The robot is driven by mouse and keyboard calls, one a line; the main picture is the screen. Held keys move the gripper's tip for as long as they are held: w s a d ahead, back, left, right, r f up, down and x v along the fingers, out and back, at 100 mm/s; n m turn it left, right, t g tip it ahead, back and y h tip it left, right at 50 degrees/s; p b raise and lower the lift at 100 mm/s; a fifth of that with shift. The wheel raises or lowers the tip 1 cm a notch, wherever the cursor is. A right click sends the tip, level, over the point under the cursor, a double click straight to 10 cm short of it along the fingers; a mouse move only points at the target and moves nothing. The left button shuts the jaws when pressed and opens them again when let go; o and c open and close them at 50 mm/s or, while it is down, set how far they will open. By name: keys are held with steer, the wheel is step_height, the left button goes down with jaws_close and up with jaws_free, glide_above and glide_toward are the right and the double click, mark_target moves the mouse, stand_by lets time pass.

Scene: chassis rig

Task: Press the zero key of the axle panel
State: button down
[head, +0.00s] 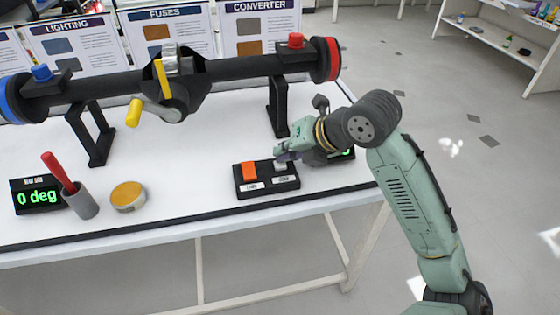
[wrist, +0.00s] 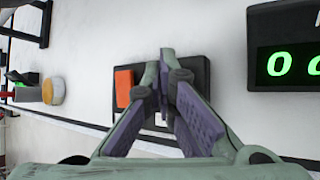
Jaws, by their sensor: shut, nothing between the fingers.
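A black panel (head: 240,190) with two keys lies near the table's front edge. Its left key (head: 249,171) is orange; its right key (head: 280,165) is pale grey. The labels in front of the keys are too small to read, so I cannot tell which is zero. My gripper (head: 279,157) is shut and empty, with its tips at the grey key; I cannot tell whether they touch it. In the wrist view the shut fingertips (wrist: 160,55) are over the panel (wrist: 196,65), right of the orange key (wrist: 124,88), and the fingers hide the grey key.
An axle (head: 110,85) on black stands spans the table behind, with a yellow-handled crank (head: 134,113). A "0 deg" display (head: 38,196), a red-handled tool in a grey cup (head: 80,201) and a round yellow-topped tin (head: 128,196) stand left. Another display (wrist: 290,62) stands right of the panel.

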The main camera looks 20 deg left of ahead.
steer(key=shift+r, duration=0.65)
steer(key=shift+r+p, duration=0.1)
steer(key=shift+p, duration=0.2)
steer(key=shift+r+p, duration=1.45)
steer(key=shift+r, duration=0.95)
